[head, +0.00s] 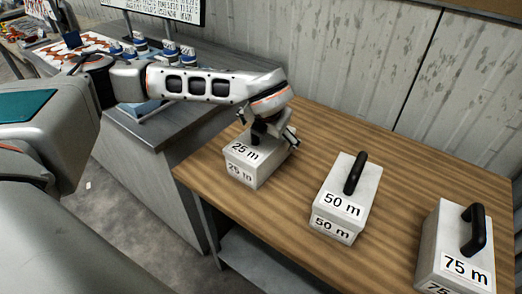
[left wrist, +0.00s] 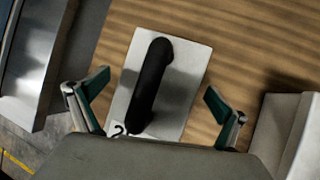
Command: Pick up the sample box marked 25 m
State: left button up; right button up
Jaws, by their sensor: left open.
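The sample box marked 25 m (head: 250,172) is a pale grey box with a black handle, standing at the left end of the wooden table. My left gripper (head: 272,138) is over it and hides part of its top and handle in the head view. In the left wrist view the black handle (left wrist: 152,84) on the box top (left wrist: 185,75) lies between the two spread fingers of my left gripper (left wrist: 156,105). The fingers are apart from the handle, one on each side. My right gripper is in neither view.
The box marked 50 m (head: 345,200) stands to the right on the wooden table (head: 300,215), and the box marked 75 m (head: 455,245) is farther right. A grey bench (head: 150,130) adjoins on the left. A corrugated wall (head: 350,60) stands behind.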

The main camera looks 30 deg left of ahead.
pick_arm(q)
jog(key=shift+r, duration=0.1)
jog(key=c, duration=2.2)
jog(key=shift+r, duration=0.1)
